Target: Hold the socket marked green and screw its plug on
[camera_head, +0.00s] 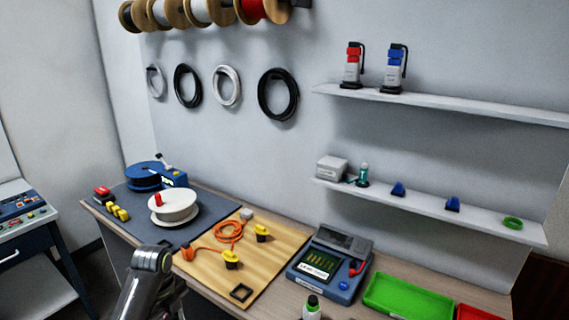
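Two yellow-and-black connector pieces stand on the wooden board, one near its middle (231,259) and one farther back (262,233). An orange plug (187,251) lies at the board's left edge, on an orange cable (230,231) that is coiled on the board. I cannot make out a green mark on any of these pieces, nor tell which is the socket. A grey link of my arm rises at the bottom left, in front of the bench. Neither of my grippers shows.
The wooden board (262,268) has bare room at its front. A white spool (174,209) stands on the dark mat at left. A shelf holds a green ring (512,223).

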